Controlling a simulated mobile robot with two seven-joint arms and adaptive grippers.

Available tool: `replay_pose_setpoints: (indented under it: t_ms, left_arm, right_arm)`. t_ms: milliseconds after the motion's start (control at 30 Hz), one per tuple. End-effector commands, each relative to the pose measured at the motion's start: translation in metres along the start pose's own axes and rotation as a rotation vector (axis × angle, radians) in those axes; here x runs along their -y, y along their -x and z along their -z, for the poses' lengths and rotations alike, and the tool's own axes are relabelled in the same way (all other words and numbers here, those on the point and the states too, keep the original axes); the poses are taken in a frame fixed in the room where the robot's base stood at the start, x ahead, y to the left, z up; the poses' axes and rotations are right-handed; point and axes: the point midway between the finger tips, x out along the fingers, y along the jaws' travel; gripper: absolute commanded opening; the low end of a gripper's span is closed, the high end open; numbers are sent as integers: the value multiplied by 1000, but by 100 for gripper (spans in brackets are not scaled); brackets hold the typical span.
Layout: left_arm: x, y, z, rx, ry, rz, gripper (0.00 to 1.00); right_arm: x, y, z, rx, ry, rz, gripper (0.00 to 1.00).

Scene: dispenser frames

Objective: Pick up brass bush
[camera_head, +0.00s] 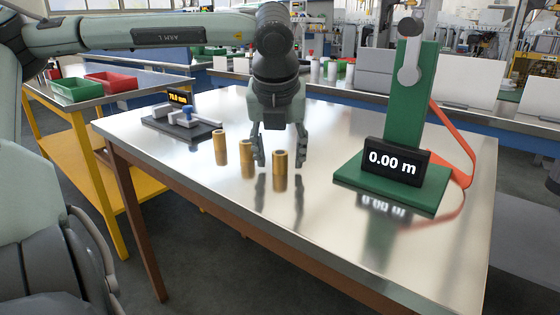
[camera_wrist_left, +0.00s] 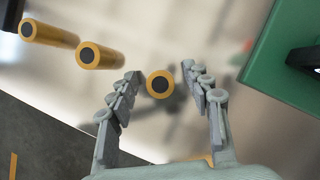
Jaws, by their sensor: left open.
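Three upright brass bushes stand in a slanting row on the metal table: one at the left (camera_head: 220,147), one in the middle (camera_head: 247,158) and one at the right (camera_head: 280,170). My left gripper (camera_head: 281,160) points down, open, above and around the right bush. In the left wrist view the right bush (camera_wrist_left: 159,84) is seen end-on between the open fingers (camera_wrist_left: 158,82), apart from both. The middle bush (camera_wrist_left: 100,56) and left bush (camera_wrist_left: 48,33) lie outside the fingers to the left. My right gripper is not in view.
The table (camera_head: 350,235) is bare along its front. A green stand (camera_head: 400,180) with a "0.00 m" display (camera_head: 394,161) rises to the right. A small gauge (camera_head: 183,119) on a dark base sits at the left. Red (camera_head: 110,83) and green (camera_head: 77,90) bins stand farther left.

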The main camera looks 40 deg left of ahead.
Motion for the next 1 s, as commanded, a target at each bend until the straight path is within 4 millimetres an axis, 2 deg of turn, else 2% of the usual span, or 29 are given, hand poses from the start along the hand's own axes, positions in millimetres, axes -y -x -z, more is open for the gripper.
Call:
replay_pose_setpoints:
  t_ms: [233,267,633,1000]
  left_arm:
    - [0,-2,0,1,0,0,50]
    - [0,-2,0,1,0,0,47]
    - [0,-2,0,1,0,0,1]
    - [0,0,-2,2,0,0,0]
  right_arm:
    - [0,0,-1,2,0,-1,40]
    - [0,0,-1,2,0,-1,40]
    - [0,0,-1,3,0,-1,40]
    - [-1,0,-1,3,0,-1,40]
